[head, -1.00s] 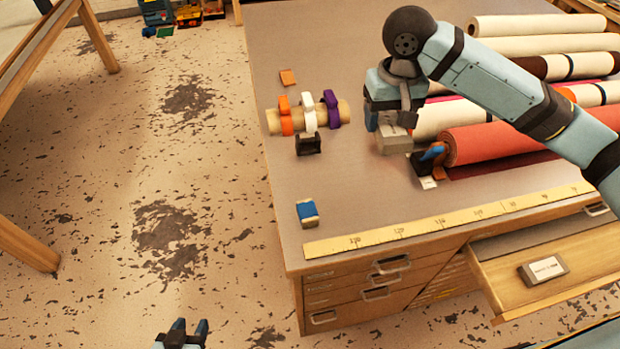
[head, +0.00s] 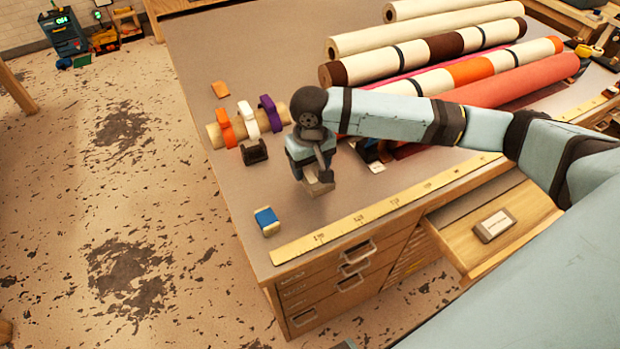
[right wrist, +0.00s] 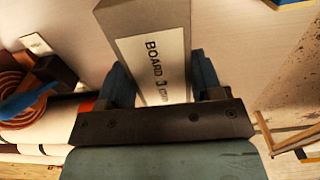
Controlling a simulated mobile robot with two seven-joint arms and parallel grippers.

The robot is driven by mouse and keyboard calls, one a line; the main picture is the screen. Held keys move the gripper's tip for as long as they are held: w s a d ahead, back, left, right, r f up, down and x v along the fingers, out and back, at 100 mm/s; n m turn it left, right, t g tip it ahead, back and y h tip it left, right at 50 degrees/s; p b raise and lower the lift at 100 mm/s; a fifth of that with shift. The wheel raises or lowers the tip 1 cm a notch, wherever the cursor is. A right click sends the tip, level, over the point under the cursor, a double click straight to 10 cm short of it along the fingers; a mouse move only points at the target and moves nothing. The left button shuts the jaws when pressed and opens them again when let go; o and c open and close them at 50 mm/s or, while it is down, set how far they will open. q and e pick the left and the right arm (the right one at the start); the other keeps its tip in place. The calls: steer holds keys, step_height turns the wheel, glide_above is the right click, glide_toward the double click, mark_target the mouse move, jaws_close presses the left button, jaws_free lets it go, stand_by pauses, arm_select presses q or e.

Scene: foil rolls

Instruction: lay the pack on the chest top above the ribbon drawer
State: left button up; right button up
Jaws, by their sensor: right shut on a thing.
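My right gripper (head: 318,172) is shut on a grey block-like pack (head: 318,187) above the front left of the chest top (head: 225,105). In the right wrist view the pack (right wrist: 150,18) sits between the fingers (right wrist: 163,90), with a white label that reads "Board" and a part I cannot read surely. I cannot tell whether it touches the top. The chest front has several closed drawers (head: 330,285) at the left and an open drawer (head: 530,215) at the right. The drawer labels are too small to read, so I cannot tell the ribbon drawer. My left gripper is not in view.
A rod with orange, white and purple bands (head: 247,122) lies behind. Several rolls (head: 430,55) fill the back right. A labelled grey box (head: 495,226) lies in the open drawer.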

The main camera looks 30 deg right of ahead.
mark_target(311, 179)
steer(key=shift+f, duration=2.55)
steer(key=shift+f, duration=0.1)
steer(key=o, duration=1)
step_height(311, 179, up, 12)
steer(key=shift+r, duration=0.15)
